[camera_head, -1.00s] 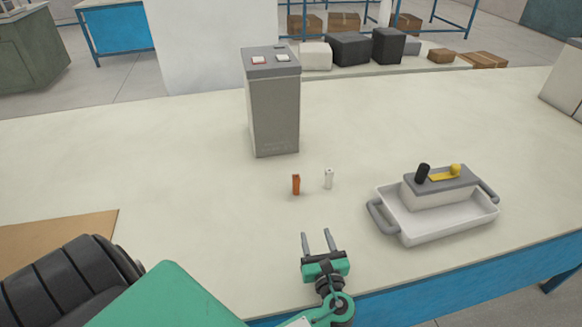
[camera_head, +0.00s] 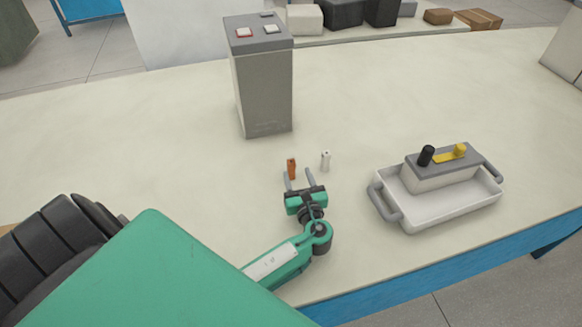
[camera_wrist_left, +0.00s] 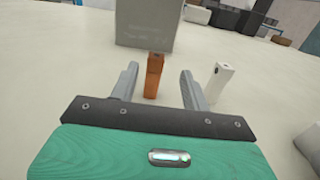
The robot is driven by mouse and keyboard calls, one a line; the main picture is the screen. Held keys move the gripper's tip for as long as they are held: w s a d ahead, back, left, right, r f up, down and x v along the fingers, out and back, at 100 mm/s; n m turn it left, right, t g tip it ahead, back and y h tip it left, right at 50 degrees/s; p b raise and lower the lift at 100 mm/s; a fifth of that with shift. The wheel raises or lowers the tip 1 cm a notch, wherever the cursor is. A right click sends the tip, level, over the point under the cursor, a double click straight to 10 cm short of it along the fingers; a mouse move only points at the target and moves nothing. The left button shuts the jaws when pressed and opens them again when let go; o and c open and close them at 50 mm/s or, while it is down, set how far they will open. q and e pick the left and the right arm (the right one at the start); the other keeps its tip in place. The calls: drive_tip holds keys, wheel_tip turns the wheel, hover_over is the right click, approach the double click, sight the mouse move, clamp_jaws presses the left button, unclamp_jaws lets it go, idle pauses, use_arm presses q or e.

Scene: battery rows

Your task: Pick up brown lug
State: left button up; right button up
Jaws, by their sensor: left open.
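The brown lug (camera_head: 291,168) stands upright on the table. It also shows in the left wrist view (camera_wrist_left: 154,76), just beyond and between the fingertips, a little nearer the left finger. My left gripper (camera_head: 299,176) is open and empty, its fingers pointing at the lug. In the wrist view the gripper (camera_wrist_left: 159,80) shows both fingers apart, one on each side of the lug's line. A white lug (camera_head: 325,160) stands to the right of the brown one, outside the right finger in the wrist view (camera_wrist_left: 220,83). My right gripper is not in view.
A tall grey battery (camera_head: 264,90) stands behind the lugs. A white tray (camera_head: 440,217) on the right holds a small grey-topped battery (camera_head: 440,174) with a black and a yellow piece on top. The table (camera_head: 180,135) is clear left of the lugs.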

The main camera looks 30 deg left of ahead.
sight(292, 166)
use_arm(q)
drive_tip(key=shift+w+a+r, duration=0.1)
drive_tip(key=shift+w+a, duration=0.3)
drive_tip(key=shift+a, duration=0.05)
drive_tip(key=p+x, duration=0.1)
drive_tip(key=x, duration=0.3)
drive_tip(key=shift+a+p, duration=0.35)
drive_tip(key=shift+a, duration=0.05)
drive_tip(key=shift+w+a, duration=0.1)
drive_tip(key=shift+a, duration=0.1)
use_arm(e)
drive_tip(key=shift+w+a+r, duration=0.1)
drive_tip(key=shift+a+r, duration=0.1)
drive_tip(key=shift+r, duration=0.25)
drive_tip(key=shift+w+a+r, duration=0.1)
drive_tip(key=shift+a+r, duration=0.1)
drive_tip(key=shift+r, duration=0.25)
use_arm(q)
drive_tip(key=shift+c, duration=0.5)
clamp_jaws()
use_arm(e)
drive_tip(key=shift+d, duration=0.25)
